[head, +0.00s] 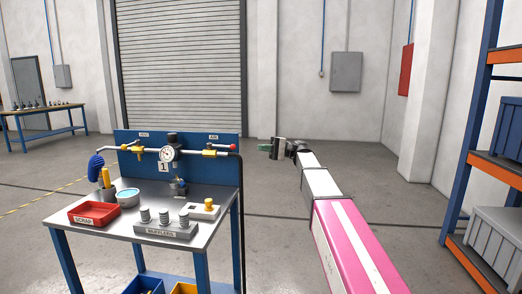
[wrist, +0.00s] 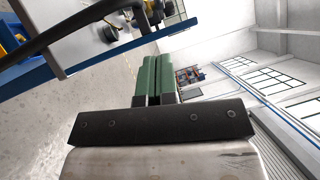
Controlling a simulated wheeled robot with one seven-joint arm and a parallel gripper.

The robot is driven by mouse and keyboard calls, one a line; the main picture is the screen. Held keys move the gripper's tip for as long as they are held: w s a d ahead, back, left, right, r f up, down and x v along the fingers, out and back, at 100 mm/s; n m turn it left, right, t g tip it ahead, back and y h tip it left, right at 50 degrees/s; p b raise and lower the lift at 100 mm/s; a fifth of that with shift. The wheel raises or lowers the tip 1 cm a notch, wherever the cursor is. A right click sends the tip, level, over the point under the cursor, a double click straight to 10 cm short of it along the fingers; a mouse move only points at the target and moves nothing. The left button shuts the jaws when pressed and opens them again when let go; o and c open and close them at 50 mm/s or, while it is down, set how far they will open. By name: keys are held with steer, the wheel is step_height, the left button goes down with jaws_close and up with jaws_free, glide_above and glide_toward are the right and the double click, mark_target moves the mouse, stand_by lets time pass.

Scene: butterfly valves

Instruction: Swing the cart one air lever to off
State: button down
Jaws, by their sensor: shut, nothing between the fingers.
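The cart marked 1 (head: 137,223) stands left of centre in the head view, with a blue back panel (head: 190,172) carrying a pipe and a round gauge (head: 167,154). The air valve (head: 209,153), yellow with a red lever end (head: 232,148), sits on the pipe's right part under the AIR label. Its lever appears to lie roughly along the pipe; the exact angle is too small to tell. My gripper (head: 274,148) is right of the panel, apart from the lever. In the wrist view its green fingers (wrist: 150,75) are shut together and empty.
A similar yellow valve (head: 137,150) sits on the pipe's left part. The cart top holds a red scrap tray (head: 94,214), a blue-rimmed bowl (head: 128,197) and a muffler block (head: 166,229). A black hose (head: 241,215) hangs at the cart's right edge. Shelving (head: 480,150) stands far right.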

glide_toward(221, 146)
steer(key=shift+s+a+r, duration=0.25)
steer(key=shift+s+a, duration=0.45)
steer(key=shift+a, duration=0.3)
